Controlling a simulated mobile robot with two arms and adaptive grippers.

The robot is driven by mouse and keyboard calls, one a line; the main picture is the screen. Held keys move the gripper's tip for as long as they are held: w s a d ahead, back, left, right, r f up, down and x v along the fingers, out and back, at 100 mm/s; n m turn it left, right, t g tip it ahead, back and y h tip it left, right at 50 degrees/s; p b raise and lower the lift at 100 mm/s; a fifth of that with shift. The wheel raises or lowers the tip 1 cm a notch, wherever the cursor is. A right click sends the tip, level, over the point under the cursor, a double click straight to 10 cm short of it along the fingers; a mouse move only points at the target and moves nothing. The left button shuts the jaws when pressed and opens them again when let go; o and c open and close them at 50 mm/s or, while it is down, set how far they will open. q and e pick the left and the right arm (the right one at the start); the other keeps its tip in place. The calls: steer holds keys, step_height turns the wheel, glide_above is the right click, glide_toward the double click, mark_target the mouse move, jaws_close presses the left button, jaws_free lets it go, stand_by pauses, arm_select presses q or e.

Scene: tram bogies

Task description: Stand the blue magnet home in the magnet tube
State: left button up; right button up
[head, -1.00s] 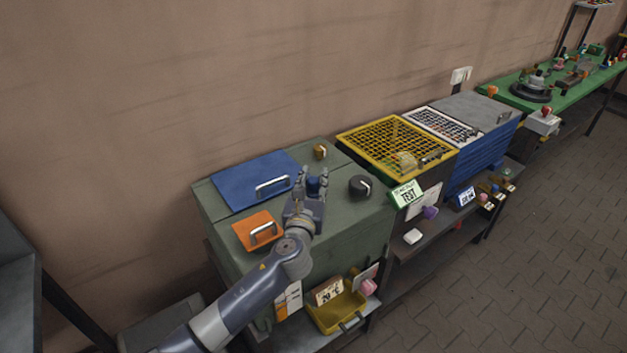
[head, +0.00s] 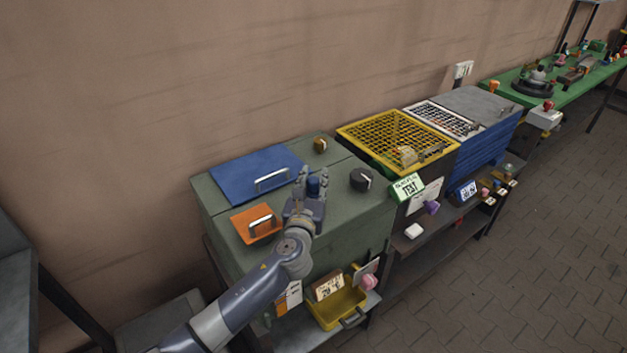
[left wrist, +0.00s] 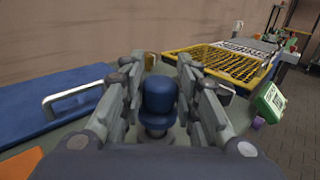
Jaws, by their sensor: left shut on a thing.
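The blue magnet (left wrist: 158,100) stands between the fingers of my left gripper in the left wrist view. Its rounded blue top also shows between the fingers in the head view (head: 314,184). My left gripper (head: 313,182) is shut on it, above the top of the green cabinet (head: 340,211). Below the magnet in the left wrist view a grey round part (left wrist: 155,132) is partly visible; I cannot tell if it is the magnet tube or the magnet's own base. My right gripper is not in view.
On the cabinet are a blue lid with handle (head: 245,175), an orange lid (head: 255,225), a black knob (head: 361,179) and a small brass knob (head: 320,145). A yellow-framed grid (head: 375,133) adjoins on the right. A yellow bin (head: 338,308) sits below.

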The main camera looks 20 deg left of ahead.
arm_select(q)
steer(key=shift+f+b, duration=0.75)
steer(key=shift+f, duration=0.25)
steer(key=o, duration=1.2)
steer(key=s, duration=0.4)
steer(key=s+d, duration=0.1)
steer(key=s, duration=0.7)
steer(key=shift+d, duration=0.3)
